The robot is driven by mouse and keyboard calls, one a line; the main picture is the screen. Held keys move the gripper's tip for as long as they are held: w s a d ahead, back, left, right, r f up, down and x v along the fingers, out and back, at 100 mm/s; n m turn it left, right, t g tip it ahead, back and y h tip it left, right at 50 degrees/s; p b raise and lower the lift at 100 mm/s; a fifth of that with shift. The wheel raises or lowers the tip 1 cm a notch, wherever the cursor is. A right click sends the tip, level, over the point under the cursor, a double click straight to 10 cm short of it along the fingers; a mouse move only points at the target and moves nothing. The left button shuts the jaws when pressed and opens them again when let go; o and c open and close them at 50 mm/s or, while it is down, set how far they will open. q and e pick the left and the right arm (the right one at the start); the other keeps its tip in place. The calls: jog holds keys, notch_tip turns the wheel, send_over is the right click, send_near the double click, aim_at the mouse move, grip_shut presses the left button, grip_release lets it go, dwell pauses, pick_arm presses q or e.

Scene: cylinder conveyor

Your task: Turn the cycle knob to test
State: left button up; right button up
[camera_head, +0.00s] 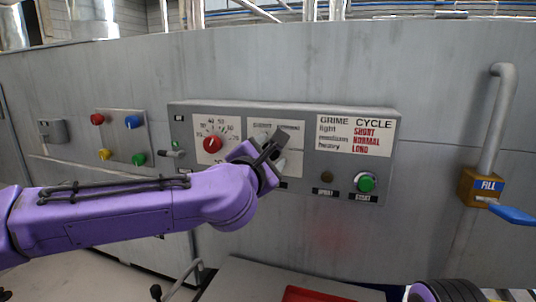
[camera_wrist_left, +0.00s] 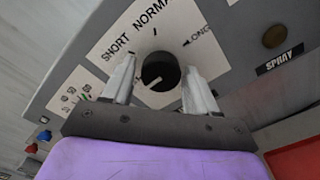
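The cycle knob (camera_wrist_left: 158,72) is a black round knob on a white dial plate (camera_wrist_left: 110,45) in the left wrist view. SHORT, NORMAL and LONG are printed around it, and I cannot see a test label. A pale mark on the knob points to the lower left. My left gripper (camera_wrist_left: 161,66) is open, with one finger on each side of the knob. I cannot tell whether the fingers touch it. In the head view my left gripper (camera_head: 276,152) covers the knob and most of its dial. My right gripper does not show.
A red temperature knob (camera_head: 212,143) is left of the cycle dial. A brown spray button (camera_head: 326,177) and a green start button (camera_head: 365,182) are to its right. A blue-handled fill valve (camera_head: 512,213) is at the far right. A colored button panel (camera_head: 121,148) is at the left.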

pick_arm(q)
jog(key=shift+o, duration=0.3)
jog(key=b+v, duration=0.2)
jog(key=v, duration=0.8)
jog(key=shift+s+b, duration=0.3)
jog(key=shift+b, duration=0.05)
jog(key=shift+a, duration=0.1)
